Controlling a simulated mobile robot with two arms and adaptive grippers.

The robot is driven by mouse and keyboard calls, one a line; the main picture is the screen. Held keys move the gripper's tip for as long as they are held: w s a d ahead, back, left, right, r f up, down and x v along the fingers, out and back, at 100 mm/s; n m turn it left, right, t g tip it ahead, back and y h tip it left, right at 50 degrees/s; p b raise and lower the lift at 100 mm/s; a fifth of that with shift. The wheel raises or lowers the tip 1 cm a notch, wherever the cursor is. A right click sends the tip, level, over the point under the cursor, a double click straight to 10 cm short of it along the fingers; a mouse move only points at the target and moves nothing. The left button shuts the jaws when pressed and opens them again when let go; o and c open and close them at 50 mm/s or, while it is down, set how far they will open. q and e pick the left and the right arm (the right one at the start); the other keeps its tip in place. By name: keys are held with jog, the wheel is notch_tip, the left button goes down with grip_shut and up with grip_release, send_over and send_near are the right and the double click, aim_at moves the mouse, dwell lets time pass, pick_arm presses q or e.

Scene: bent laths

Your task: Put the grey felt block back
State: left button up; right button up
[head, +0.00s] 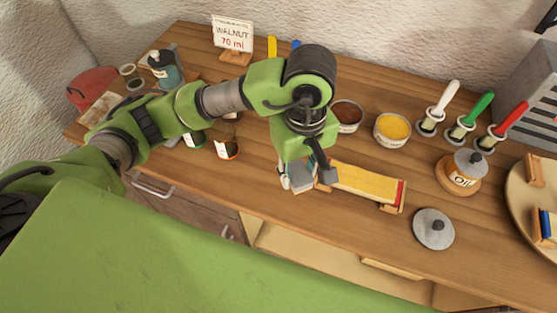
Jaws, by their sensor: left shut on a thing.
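My left gripper (305,178) reaches in from the left and points down over the front middle of the bench. It is shut on the grey felt block (302,185), which shows as a small pale grey piece between the fingers. The arm and fingers hide much of the block. I cannot tell whether the block touches the wood below. A yellow strip with a red end (366,184) lies in a wooden holder just right of the fingers. My right gripper does not show.
Behind the gripper stand an open tin of brown paste (347,115) and a tin of yellow paste (392,129). An oil jar (461,172), a grey lid (433,229) and several coloured-handled brushes stand right. Bare wood lies left of the gripper.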

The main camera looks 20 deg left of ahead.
pick_arm(q)
jog(key=w+a+f+p, duration=0.1)
jog(key=w+a+f, duration=0.1)
jog(key=w+f, duration=0.1)
jog(key=w+a+f+p, duration=0.1)
jog(key=w+a+f, duration=0.2)
jog(key=shift+w+a+f, duration=0.25)
jog(key=shift+f, duration=0.2)
jog(key=f+p, duration=0.2)
jog(key=f, duration=0.1)
jog(key=shift+w+a, duration=0.2)
jog(key=shift+f, duration=0.55)
jog(key=o, duration=1)
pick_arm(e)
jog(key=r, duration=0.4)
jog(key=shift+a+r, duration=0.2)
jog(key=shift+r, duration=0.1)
